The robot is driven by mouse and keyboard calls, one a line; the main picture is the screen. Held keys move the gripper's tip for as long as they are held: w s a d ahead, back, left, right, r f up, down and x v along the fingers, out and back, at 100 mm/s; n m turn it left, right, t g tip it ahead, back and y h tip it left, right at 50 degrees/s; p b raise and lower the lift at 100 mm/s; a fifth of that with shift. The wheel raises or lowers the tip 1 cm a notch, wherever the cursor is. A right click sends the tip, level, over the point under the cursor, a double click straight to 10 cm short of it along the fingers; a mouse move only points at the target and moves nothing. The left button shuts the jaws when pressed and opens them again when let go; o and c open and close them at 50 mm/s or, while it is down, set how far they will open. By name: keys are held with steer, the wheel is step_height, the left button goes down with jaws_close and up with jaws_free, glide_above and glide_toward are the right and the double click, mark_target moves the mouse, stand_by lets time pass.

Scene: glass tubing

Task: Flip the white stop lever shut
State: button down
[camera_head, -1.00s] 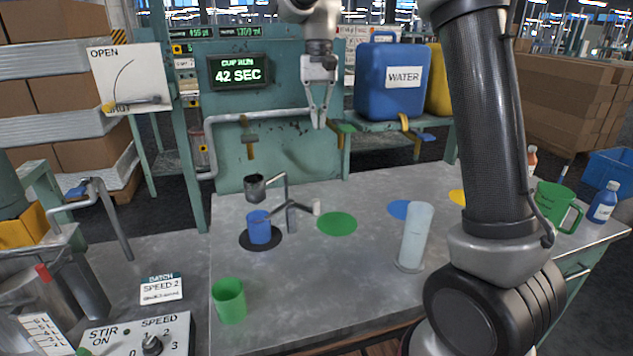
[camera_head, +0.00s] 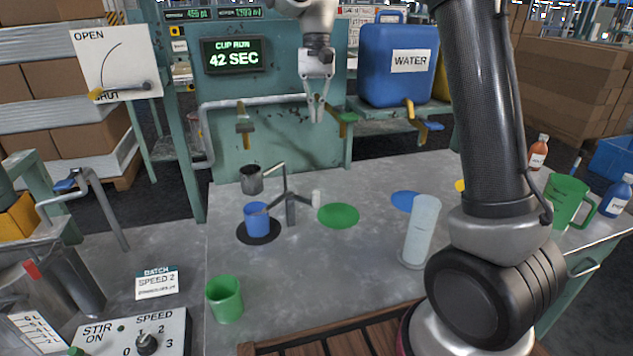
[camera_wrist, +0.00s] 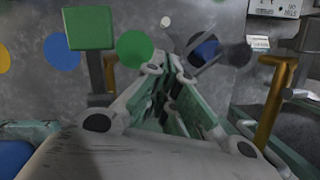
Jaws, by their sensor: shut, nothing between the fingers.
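The white stop lever (camera_head: 316,198) shows as a small white-tipped arm on the right of a grey metal stand (camera_head: 290,208) on the bench. It also shows as a white dot in the wrist view (camera_wrist: 165,22). A blue cup (camera_head: 257,217) sits on a black disc (camera_head: 259,238) left of the stand, below a small dark metal cup (camera_head: 251,180). My gripper (camera_head: 316,119) is shut and empty. It hangs behind and above the lever in the head view, near the back panel, apart from it. In the wrist view its fingers (camera_wrist: 172,72) point towards the bench.
A pipe (camera_head: 255,101) crosses the panel. A glass cylinder (camera_head: 421,230) and green cup (camera_head: 224,299) stand on the bench. An OPEN/SHUT sign (camera_head: 118,62) is at left. The green disc (camera_head: 338,215) is bare.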

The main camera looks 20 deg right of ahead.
steer(key=x, duration=1.7)
steer(key=shift+s+f, duration=0.2)
steer(key=shift+f, duration=0.05)
